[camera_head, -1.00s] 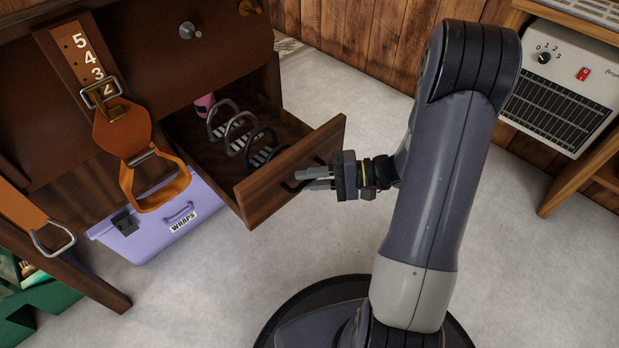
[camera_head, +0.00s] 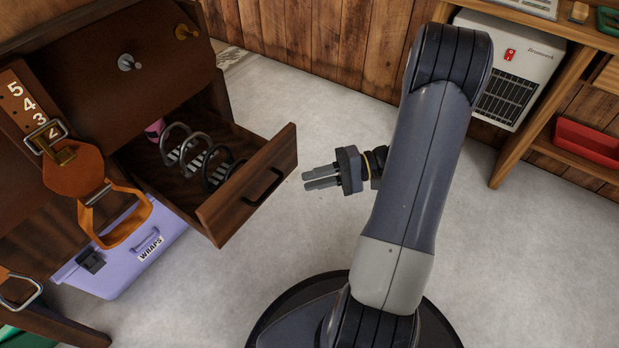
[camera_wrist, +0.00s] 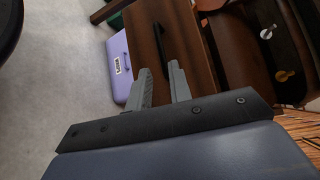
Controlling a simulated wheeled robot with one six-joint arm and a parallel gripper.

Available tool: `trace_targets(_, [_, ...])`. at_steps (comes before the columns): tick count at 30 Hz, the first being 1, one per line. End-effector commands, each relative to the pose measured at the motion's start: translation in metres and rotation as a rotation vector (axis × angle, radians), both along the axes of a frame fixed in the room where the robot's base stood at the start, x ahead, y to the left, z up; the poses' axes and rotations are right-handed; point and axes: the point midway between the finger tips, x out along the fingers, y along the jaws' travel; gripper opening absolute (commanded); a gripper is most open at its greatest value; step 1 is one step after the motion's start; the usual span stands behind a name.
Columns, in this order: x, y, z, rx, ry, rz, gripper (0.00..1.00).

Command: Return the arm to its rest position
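My gripper (camera_head: 304,181) is in the middle of the head view, to the right of an open wooden drawer (camera_head: 250,205). Its two grey fingers point left toward the drawer front and are apart from the drawer's dark handle (camera_head: 263,187). In the wrist view my gripper (camera_wrist: 158,66) shows a gap between the fingers with nothing held. My arm stands bent above its round base, its elbow high.
The drawer holds several metal loops (camera_head: 200,152) and a pink item (camera_head: 154,129). A purple box (camera_head: 115,265) labelled WRAPS sits on the floor below. An orange strap (camera_head: 110,215) hangs at left. A heater (camera_head: 508,70) and red bin (camera_head: 588,142) are at right.

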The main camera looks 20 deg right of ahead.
Motion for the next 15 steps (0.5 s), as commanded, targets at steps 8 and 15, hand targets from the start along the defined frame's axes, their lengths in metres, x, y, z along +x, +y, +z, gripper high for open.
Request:
trace_targets(8, [0.001, 0.005, -0.001, 0.0, 0.0, 0.001, 0.2])
trace_targets(15, [0.008, 0.038, -0.008, 0.0, -0.001, 0.004, 0.2])
